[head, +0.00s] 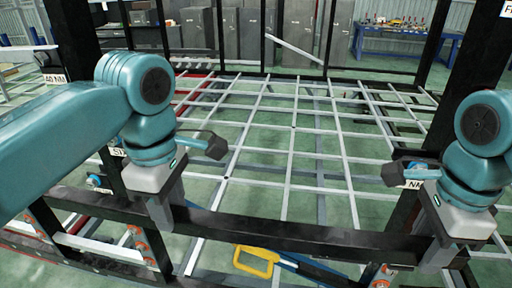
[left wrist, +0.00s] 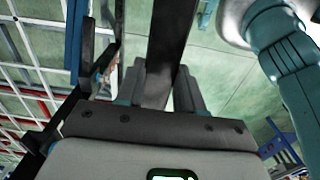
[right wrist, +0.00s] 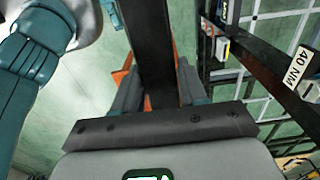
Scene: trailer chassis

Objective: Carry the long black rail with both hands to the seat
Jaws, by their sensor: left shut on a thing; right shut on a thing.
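The long black rail (head: 300,233) runs across the front of the head view, sloping slightly down to the right. My left gripper (head: 162,212) is shut on its left part. My right gripper (head: 438,248) is shut on its right part. The rail also shows between the fingers in the left wrist view (left wrist: 168,50) and in the right wrist view (right wrist: 150,50). The seat is not clearly identifiable. Dark uprights with labels, one reading "40 NM" (head: 55,78), stand near the rail. I cannot tell whether the rail touches the frame.
A pale grid frame (head: 290,140) fills the space beyond the rail. A yellow loop handle (head: 255,262) shows below the rail. Lower chassis beams carry orange parts (head: 140,245). Grey cabinets (head: 240,35) and a blue workbench (head: 400,40) stand far back.

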